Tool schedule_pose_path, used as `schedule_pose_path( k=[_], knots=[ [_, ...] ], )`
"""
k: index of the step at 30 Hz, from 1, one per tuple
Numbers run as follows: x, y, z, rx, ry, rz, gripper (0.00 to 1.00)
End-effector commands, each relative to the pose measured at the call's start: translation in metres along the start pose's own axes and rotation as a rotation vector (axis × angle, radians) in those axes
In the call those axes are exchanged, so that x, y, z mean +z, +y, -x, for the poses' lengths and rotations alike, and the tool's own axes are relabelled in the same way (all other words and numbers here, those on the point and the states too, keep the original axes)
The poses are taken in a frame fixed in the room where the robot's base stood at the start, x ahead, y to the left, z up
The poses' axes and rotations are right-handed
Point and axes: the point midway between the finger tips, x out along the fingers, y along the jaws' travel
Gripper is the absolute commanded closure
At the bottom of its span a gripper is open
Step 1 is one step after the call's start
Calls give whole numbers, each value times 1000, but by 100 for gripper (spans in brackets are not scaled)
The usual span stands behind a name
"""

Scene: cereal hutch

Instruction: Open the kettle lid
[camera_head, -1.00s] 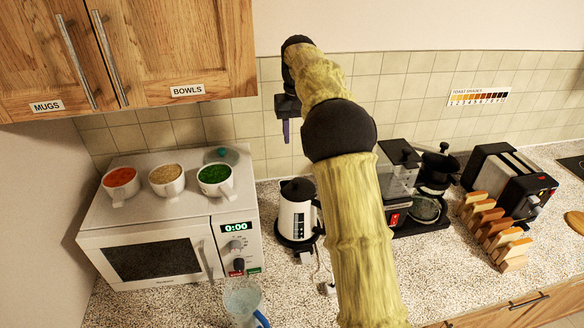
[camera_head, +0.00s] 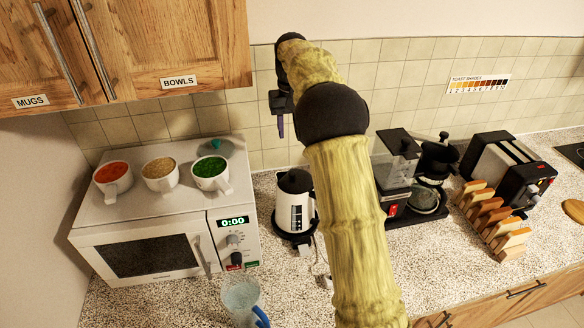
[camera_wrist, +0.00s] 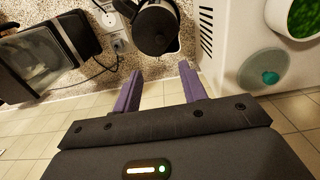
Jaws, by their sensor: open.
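The kettle (camera_head: 296,212) is white with a black lid (camera_head: 295,182) and stands on its base on the counter, right of the microwave. In the wrist view the black lid (camera_wrist: 155,27) shows from above at the top centre, and it looks shut. My gripper (camera_head: 281,130) is above the kettle and in front of the tiled wall, apart from it. In the wrist view my gripper (camera_wrist: 158,72) has its two purple fingers spread with nothing between them, and the kettle lies beyond the fingertips. The kettle's right side is partly hidden by my arm in the head view.
A microwave (camera_head: 150,250) carries several filled mugs and a round lid with a teal knob (camera_head: 215,143). A jug (camera_head: 241,300) stands in front. A coffee machine (camera_head: 400,180), toast rack (camera_head: 492,220) and toaster (camera_head: 505,168) stand to the right. Cabinets hang at upper left.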

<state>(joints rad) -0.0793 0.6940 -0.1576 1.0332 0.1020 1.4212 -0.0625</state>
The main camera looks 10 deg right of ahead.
Motion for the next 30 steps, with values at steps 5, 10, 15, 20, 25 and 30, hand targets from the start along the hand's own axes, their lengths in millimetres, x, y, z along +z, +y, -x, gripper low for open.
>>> schedule_pose_path(
  k=[5,10,15,20,25,30],
  knots=[
    [1,0,-32,0,-5,0,58],
    [1,0,-62,1,-5,0,58],
    [1,0,-91,1,-5,-1,58],
    [1,0,-118,0,-5,0,58],
    [0,0,-137,1,-2,0,58],
    [0,0,-142,1,0,0,58]
  ],
)
